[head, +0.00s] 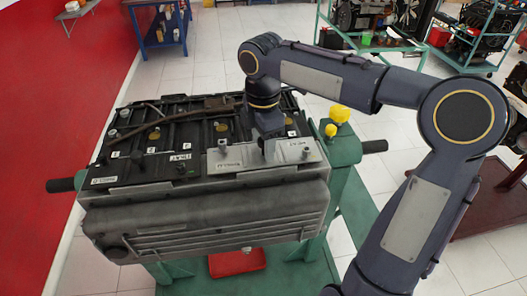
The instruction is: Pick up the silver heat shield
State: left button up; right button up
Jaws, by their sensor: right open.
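The silver heat shield (236,156) is a flat, light metal plate on the front right part of the engine's top (140,138). It carries small white labels and dark upright pieces. My right gripper (268,140) comes down from above over the plate's middle, near its back edge. It is open, but the fingertips are dark and small, so I cannot tell whether they touch the plate or straddle a piece on it. The gripper hides part of the plate. My left gripper is not in view.
The engine sits on a green stand (340,175) with yellow caps (340,113) at the right. A red tray (238,262) lies below. A blue table (160,28) and a green cart (372,40) stand behind.

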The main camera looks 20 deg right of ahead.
jog(key=shift+c, duration=0.4)
jog(key=shift+r, duration=0.1)
grip_shut()
